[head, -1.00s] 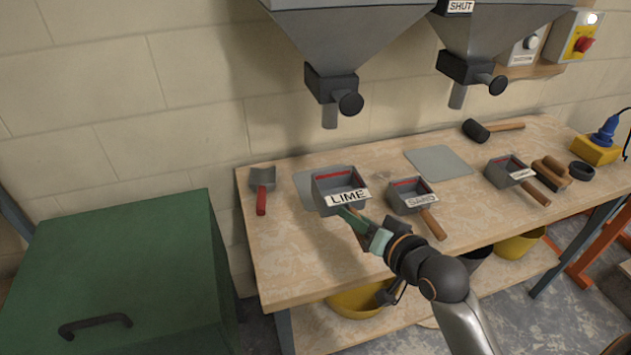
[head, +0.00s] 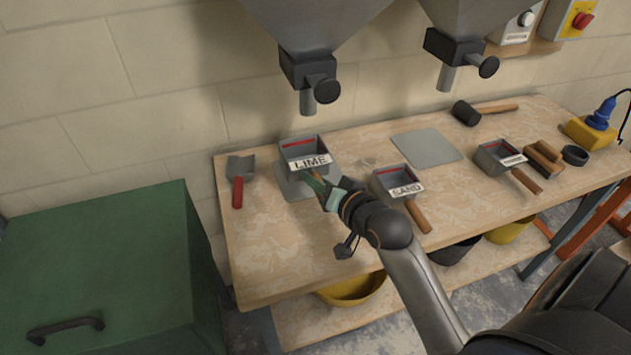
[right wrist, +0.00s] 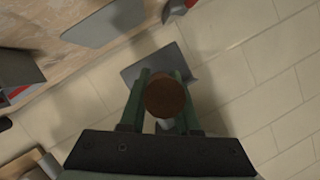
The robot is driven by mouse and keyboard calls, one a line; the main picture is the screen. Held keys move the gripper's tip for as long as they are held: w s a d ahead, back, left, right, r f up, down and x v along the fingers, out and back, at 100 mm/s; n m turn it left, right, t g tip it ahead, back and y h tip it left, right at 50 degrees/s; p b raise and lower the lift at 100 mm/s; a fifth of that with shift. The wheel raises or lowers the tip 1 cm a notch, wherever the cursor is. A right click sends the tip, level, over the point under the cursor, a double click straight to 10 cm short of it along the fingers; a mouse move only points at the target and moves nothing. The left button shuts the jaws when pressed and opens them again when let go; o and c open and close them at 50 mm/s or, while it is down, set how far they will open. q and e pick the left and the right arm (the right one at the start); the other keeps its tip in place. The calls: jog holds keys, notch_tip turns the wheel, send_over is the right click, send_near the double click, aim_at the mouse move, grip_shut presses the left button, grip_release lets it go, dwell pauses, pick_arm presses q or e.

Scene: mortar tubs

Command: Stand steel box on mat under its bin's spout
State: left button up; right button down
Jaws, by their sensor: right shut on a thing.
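The grey steel box labelled LIME (head: 303,147) is over the left grey mat (head: 292,190), below the left bin's spout (head: 307,101). It looks about upright. I cannot tell whether its base touches the mat. My right gripper (head: 326,192) is shut on the box's handle, in front of the box. In the right wrist view, the round brown handle end (right wrist: 167,96) sits between the green fingers. My left gripper is not in view.
The SAND box (head: 393,180) stands to the right, its handle toward the front. A third box (head: 492,157), a mallet (head: 466,113) and a bare mat (head: 427,147) are farther right. A red-handled scoop (head: 238,190) lies left. A green chest (head: 100,250) stands at left.

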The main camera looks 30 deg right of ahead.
jog(key=w+d+f, duration=0.2)
jog(key=w+d+f+b, duration=0.1)
jog(key=w+d+f, duration=0.1)
jog(key=w+f, duration=0.1)
jog(key=w+d+f, duration=0.2)
jog(key=shift+w+f+b, duration=0.4)
notch_tip(320, 180, down, 3)
jog(key=shift+w+d+f+b, duration=0.1)
jog(key=shift+b, duration=0.2)
jog(key=shift+f, duration=0.1)
